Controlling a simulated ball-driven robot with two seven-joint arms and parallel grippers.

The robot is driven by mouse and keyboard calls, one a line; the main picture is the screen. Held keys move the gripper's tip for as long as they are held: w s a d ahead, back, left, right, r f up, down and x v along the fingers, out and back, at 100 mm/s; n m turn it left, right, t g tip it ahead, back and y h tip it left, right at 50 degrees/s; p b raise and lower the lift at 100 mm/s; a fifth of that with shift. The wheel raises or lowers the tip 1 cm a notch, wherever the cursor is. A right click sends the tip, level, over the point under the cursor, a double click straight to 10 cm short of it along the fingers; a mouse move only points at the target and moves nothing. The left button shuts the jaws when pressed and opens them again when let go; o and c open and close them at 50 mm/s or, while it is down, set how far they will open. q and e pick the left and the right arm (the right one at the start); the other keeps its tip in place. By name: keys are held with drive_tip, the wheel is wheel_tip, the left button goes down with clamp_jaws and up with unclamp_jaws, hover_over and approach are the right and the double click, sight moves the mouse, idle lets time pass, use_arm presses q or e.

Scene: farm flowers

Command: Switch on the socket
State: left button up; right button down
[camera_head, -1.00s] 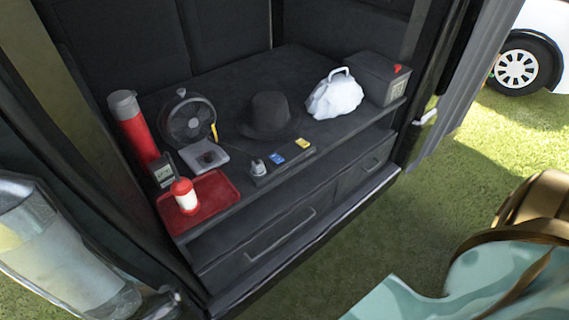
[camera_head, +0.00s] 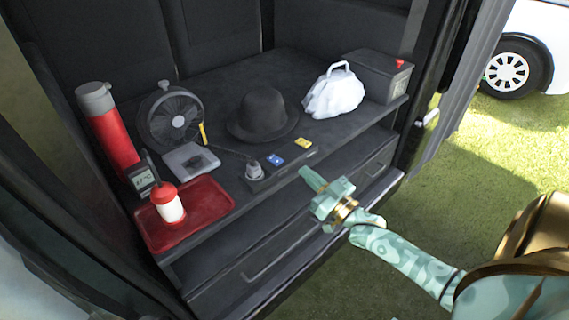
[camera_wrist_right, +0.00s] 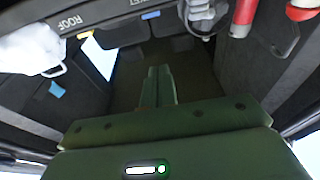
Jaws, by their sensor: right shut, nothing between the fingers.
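The socket is a dark strip (camera_head: 289,153) along the front edge of the shelf. It carries a grey plug (camera_head: 254,169) at its left end, a blue switch (camera_head: 275,160) and a yellow switch (camera_head: 303,143). In the right wrist view the blue switch (camera_wrist_right: 150,15), yellow switch (camera_wrist_right: 85,34) and grey plug (camera_wrist_right: 201,14) lie at the top, beyond the fingers. My right gripper (camera_head: 305,172) is shut and empty, just in front of the strip and apart from the switches. Its closed fingers also show in the wrist view (camera_wrist_right: 158,72). My left gripper is out of view.
A red tray (camera_head: 196,214) with a red-and-white bottle (camera_head: 168,204) sits at the left. Behind are a red flask (camera_head: 110,130), a fan (camera_head: 171,115), a black hat (camera_head: 262,112), a white bag (camera_head: 335,95) and a dark box (camera_head: 378,75). Drawers lie below the shelf.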

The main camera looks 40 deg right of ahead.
sight(275, 160)
drive_tip(key=shift+w, duration=0.15)
